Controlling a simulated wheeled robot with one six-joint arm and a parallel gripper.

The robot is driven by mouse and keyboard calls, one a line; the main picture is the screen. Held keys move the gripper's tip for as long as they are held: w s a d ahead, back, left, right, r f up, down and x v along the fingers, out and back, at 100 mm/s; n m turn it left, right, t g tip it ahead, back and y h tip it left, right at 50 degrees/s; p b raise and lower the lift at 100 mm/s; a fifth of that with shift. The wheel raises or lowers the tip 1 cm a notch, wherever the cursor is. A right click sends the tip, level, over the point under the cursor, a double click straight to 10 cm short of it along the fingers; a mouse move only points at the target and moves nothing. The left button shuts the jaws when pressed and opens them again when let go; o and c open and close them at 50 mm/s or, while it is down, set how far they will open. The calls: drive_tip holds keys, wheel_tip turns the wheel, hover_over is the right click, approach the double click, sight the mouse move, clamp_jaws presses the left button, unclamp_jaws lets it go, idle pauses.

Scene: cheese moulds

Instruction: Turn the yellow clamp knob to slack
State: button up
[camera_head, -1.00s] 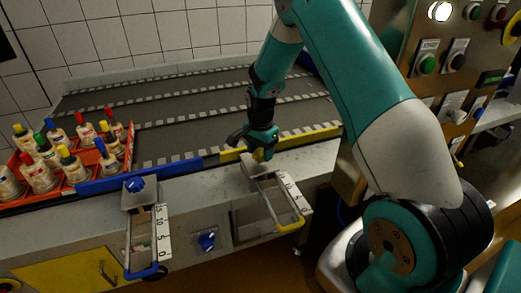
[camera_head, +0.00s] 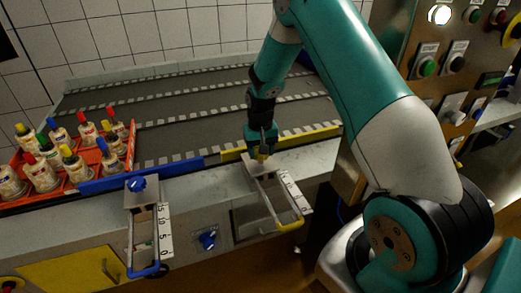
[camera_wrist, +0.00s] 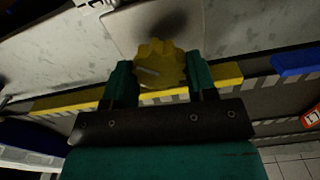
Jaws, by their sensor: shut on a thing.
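The yellow clamp knob (camera_wrist: 160,66) is a lobed knob with a pale mark on its face, seen close up in the wrist view. My gripper (camera_wrist: 161,82) has one finger on each side of it and is shut on it. In the head view my gripper (camera_head: 262,152) points down at the yellow clamp, and the knob (camera_head: 262,158) is mostly hidden beneath it. The yellow-handled clamp slide (camera_head: 275,195) with its number scale (camera_head: 291,190) stretches from there toward the front.
A blue knob (camera_head: 136,184) sits on a similar clamp with a blue handle at left. A yellow rail (camera_head: 300,139) and a blue rail (camera_head: 140,176) edge the conveyor (camera_head: 190,120). An orange crate (camera_head: 75,180) of bottles stands left. A control panel (camera_head: 450,70) is at right.

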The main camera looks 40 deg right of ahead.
drive_tip(key=n, duration=0.4)
drive_tip(key=shift+w+r, duration=0.1)
drive_tip(key=shift+a+n, duration=0.1)
drive_tip(key=shift+n, duration=2.1)
drive_tip(key=o, duration=0.9)
wheel_tip(320, 180, up, 17)
drive_tip(key=shift+r+b, duration=0.15)
drive_tip(key=shift+b, duration=0.15)
